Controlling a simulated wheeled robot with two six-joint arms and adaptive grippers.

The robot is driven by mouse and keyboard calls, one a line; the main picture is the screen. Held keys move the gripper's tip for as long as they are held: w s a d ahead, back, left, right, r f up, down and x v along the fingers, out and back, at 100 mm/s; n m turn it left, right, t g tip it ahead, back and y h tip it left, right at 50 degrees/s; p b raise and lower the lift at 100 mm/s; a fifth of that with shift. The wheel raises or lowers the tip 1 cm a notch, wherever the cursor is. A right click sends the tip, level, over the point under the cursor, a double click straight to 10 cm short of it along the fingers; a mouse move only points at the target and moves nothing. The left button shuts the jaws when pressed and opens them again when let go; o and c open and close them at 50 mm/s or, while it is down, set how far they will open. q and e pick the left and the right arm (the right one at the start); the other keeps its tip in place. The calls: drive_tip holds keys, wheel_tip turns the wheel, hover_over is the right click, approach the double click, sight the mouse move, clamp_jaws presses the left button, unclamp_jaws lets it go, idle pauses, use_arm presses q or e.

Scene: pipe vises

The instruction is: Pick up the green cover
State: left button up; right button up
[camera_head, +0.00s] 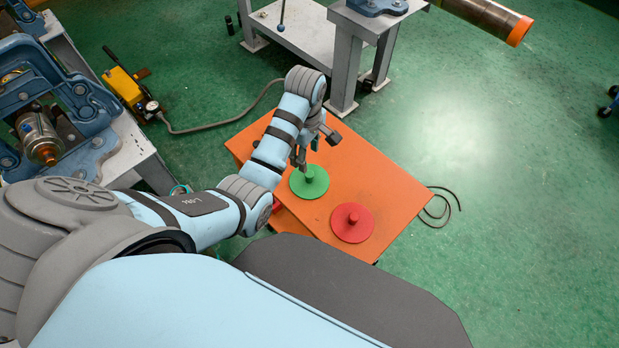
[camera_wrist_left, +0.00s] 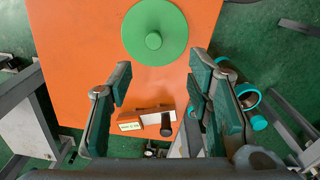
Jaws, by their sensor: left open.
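The green cover (camera_head: 315,184) is a flat round disc with a short knob in its middle. It lies on the orange table (camera_head: 385,185), left of the red cover. In the left wrist view the green cover (camera_wrist_left: 171,32) is at the top centre, beyond the fingertips. My left gripper (camera_head: 303,160) is above and just behind the cover in the head view, pointing down. In the left wrist view my left gripper (camera_wrist_left: 158,82) is open and empty, its fingers spread apart. My right gripper does not show.
A red cover (camera_head: 352,223) lies on the same table to the right. A blue pipe vise (camera_head: 62,115) stands at the left, and a grey bench (camera_head: 300,28) stands behind. A yellow pump (camera_head: 122,86) with a hose is on the green floor. Open floor lies to the right.

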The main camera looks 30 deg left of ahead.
sight(309, 174)
use_arm(q)
drive_tip(key=shift+n, duration=0.5)
drive_tip(key=f+b, duration=0.1)
drive_tip(key=f, duration=0.3)
drive_tip(key=f+b, duration=0.1)
drive_tip(key=f, duration=0.3)
drive_tip(key=w+f+b, duration=0.1)
drive_tip(key=f, duration=0.4)
drive_tip(key=shift+d+f+b, duration=0.1)
drive_tip(key=shift+d+b, duration=0.05)
drive_tip(key=shift+b, duration=0.15)
clamp_jaws()
